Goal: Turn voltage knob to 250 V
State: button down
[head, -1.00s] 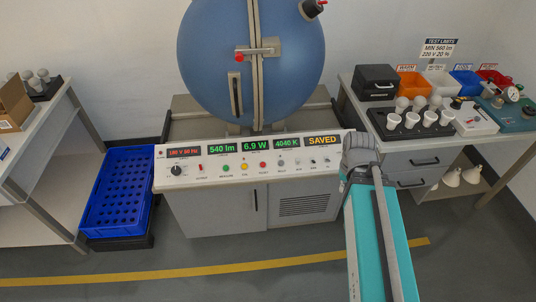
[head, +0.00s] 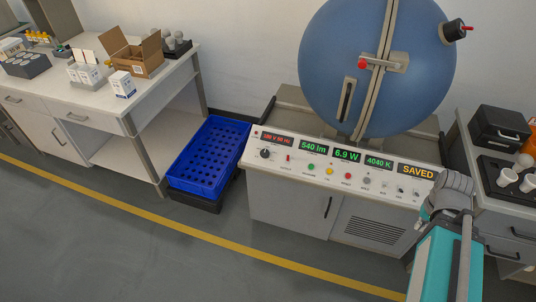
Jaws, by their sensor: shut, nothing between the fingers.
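The voltage knob (head: 265,153) is a small black dial at the left end of the sloped white control panel (head: 300,172). The red voltage display (head: 278,139) sits just above it; its small digits are hard to read, seemingly 180 V 50 Hz. The other displays show 540 lm, 6.9 W, 4040 K and SAVED. My arm comes up at the lower right, its grey joint in front of the panel's right end. My gripper's fingers do not show. Nothing of mine is at the knob.
The blue sphere (head: 375,65) stands above the panel. A blue crate (head: 208,155) is left of the cabinet. A bench (head: 150,100) with an open carton (head: 135,52) is at the left. A bench with a black case (head: 500,135) is at the right. The floor in front is clear.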

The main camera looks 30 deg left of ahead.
aim_at(265, 153)
jog(key=u, duration=1.4)
jog(key=k, duration=1.3)
jog(key=z, duration=0.45)
jog(key=i, duration=1.35)
jog(key=u, duration=0.15)
